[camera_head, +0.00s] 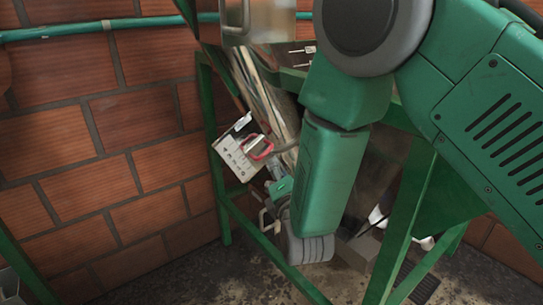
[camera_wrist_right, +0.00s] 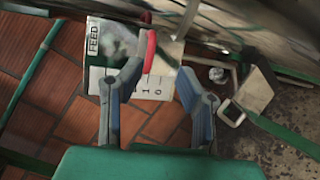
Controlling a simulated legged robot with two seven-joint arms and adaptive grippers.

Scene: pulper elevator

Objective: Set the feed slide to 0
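The feed slide's white scale plate (camera_head: 232,158) is tilted beside the machine in the head view. Its red handle (camera_head: 262,154) stands out at the plate's right edge. In the right wrist view the FEED label (camera_wrist_right: 93,38) is at upper left, and the scale digits 1 and 0 (camera_wrist_right: 152,92) show between my fingers. My right gripper (camera_wrist_right: 160,78) is open, its fingers spread apart. The red handle (camera_wrist_right: 150,52) is right at the left fingertip; I cannot tell whether they touch. My right arm hides part of the machine in the head view. My left gripper is not in view.
A green frame (camera_head: 211,150) surrounds the machine in front of a brick wall (camera_head: 80,130). A grey box-like part with a handle (camera_wrist_right: 250,92) is right of my fingers in the wrist view. A teal pipe (camera_head: 60,32) runs along the wall. The floor (camera_head: 190,280) is bare at lower left.

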